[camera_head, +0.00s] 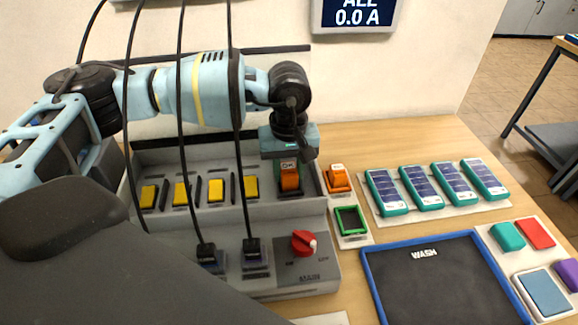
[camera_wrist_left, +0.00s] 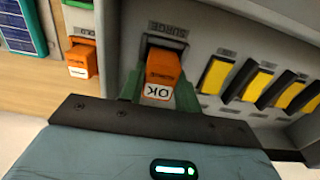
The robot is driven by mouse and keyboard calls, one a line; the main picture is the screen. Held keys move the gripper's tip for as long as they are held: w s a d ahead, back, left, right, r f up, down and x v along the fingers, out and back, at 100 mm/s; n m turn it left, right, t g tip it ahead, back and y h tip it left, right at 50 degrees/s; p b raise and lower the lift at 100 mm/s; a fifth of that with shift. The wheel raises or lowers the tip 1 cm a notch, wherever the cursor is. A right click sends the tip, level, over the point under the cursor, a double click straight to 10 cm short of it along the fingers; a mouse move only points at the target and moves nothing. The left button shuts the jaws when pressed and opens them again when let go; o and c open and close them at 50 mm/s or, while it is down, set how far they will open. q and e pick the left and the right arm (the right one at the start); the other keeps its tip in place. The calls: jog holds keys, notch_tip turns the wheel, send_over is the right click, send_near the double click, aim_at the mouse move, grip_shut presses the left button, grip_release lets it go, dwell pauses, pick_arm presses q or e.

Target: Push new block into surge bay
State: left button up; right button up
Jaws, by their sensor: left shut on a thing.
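An orange block with a white OK label (camera_head: 289,177) sits at the right end bay of the grey rack (camera_head: 225,215). In the left wrist view the OK block (camera_wrist_left: 162,75) is partly inside the dark surge bay (camera_wrist_left: 166,44), its labelled end sticking out. My left gripper (camera_head: 288,160) is at this bay, its green fingers (camera_wrist_left: 160,92) on both sides of the block, shut on it. A second orange block (camera_head: 337,180) lies on a small pad right of the rack; it shows in the wrist view too (camera_wrist_left: 81,60). My right gripper is not in view.
Several yellow blocks (camera_head: 215,190) fill the bays to the left. Black cables (camera_head: 181,120) hang in front of the rack. A red knob (camera_head: 304,243) is on the rack's front. Green-blue modules (camera_head: 386,192) and a blue-rimmed WASH tray (camera_head: 368,262) lie to the right.

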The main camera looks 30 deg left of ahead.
aim_at(289, 169)
pick_arm(q)
jog(key=shift+f, duration=0.25)
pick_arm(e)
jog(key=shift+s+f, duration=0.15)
pick_arm(q)
jog(key=o, duration=0.7)
jog(key=shift+r+p, duration=0.85)
jog(key=shift+r, duration=2)
notch_tip(289, 169, up, 5)
jog(key=shift+r+p, duration=0.2)
jog(key=shift+p, duration=0.55)
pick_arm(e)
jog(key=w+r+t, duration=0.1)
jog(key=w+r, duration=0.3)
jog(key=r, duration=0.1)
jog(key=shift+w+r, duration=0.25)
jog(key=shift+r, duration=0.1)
